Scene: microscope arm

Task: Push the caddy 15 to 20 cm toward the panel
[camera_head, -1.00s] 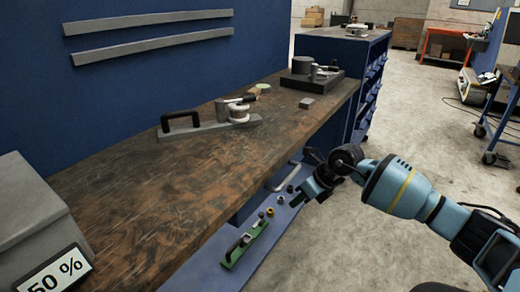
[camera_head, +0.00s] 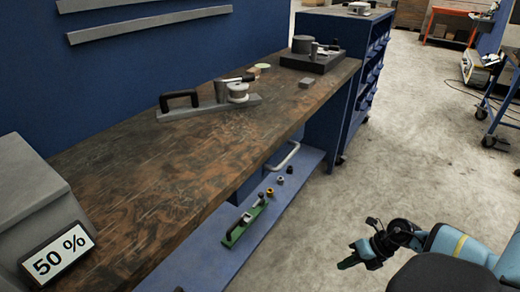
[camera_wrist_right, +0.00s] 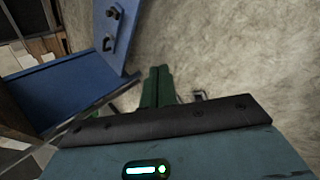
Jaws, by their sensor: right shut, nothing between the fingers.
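A grey flat piece with a black arched handle (camera_head: 207,107) lies on the brown worktop, below the blue wall panel (camera_head: 130,75) with its two grey rails; it looks like the caddy. My right gripper (camera_head: 350,262) is over the floor at the lower right, away from the bench and touching nothing. Its green fingers are together and empty in the right wrist view (camera_wrist_right: 158,87). My left gripper is not in view.
A grey box with a "50 %" sign (camera_head: 60,250) stands at the near left. A dark tray (camera_head: 311,61) and a small grey block (camera_head: 306,82) are farther along. A green handled piece (camera_head: 246,221) and small fittings lie on the lower blue shelf (camera_head: 215,262).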

